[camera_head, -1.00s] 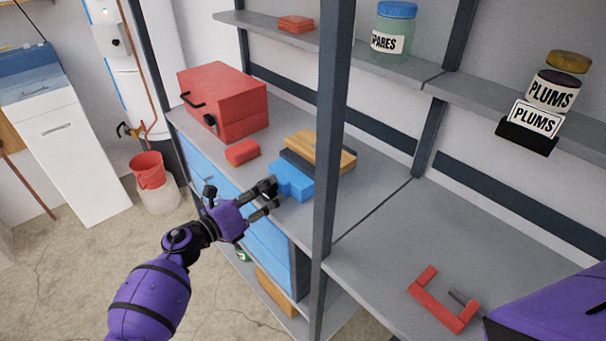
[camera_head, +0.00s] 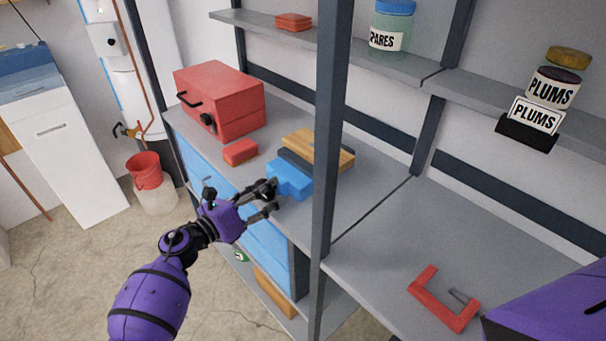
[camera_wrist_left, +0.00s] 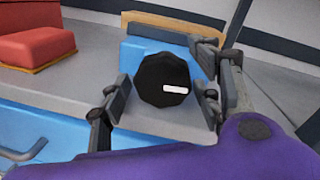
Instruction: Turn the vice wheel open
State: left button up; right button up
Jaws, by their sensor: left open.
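The blue vice (camera_head: 291,178) sits on the grey workbench top (camera_head: 370,205), against a wooden block and a dark strip. Its round black wheel with a white mark (camera_wrist_left: 160,80) shows in the left wrist view, in front of the blue body (camera_wrist_left: 145,50). My left gripper (camera_head: 270,197) is open at the vice's front; in the left wrist view its fingers (camera_wrist_left: 160,97) stand on either side of the wheel, with gaps visible. In the head view the wheel is mostly hidden by the fingers. My right gripper is out of view; only a purple part of mine shows at lower right.
A red toolbox (camera_head: 222,100) and a small red block (camera_head: 240,152) stand left of the vice. A dark upright post (camera_head: 328,140) rises just right of it. A red clamp frame (camera_head: 440,300) lies on the right bench. Shelves with jars are above.

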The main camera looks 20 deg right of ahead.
pick_arm(q)
jog(key=shift+f+m, duration=0.25)
jog(key=shift+m, duration=0.45)
jog(key=s+a+n+t+y, duration=0.4)
jog(key=a+n+t, duration=0.4)
jog(key=a+n, duration=0.8)
jog(key=s+a+f+n+y, duration=0.4)
jog(key=s+a+f+n, duration=0.1)
jog(key=n, duration=0.4)
jog(key=s+a+f+n+g+y+b, duration=0.1)
jog(key=s+a+f+n+y, duration=0.3)
jog(key=s+a+f+n, duration=0.2)
notch_tip(320, 180, down, 4)
jog(key=s+n, duration=0.2)
jog(key=n, duration=0.1)
jog(key=shift+s+n+y, duration=0.3)
jog(key=shift+n+y, duration=0.1)
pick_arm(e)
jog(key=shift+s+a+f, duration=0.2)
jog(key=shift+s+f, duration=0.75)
pick_arm(q)
jog(key=shift+a, duration=0.1)
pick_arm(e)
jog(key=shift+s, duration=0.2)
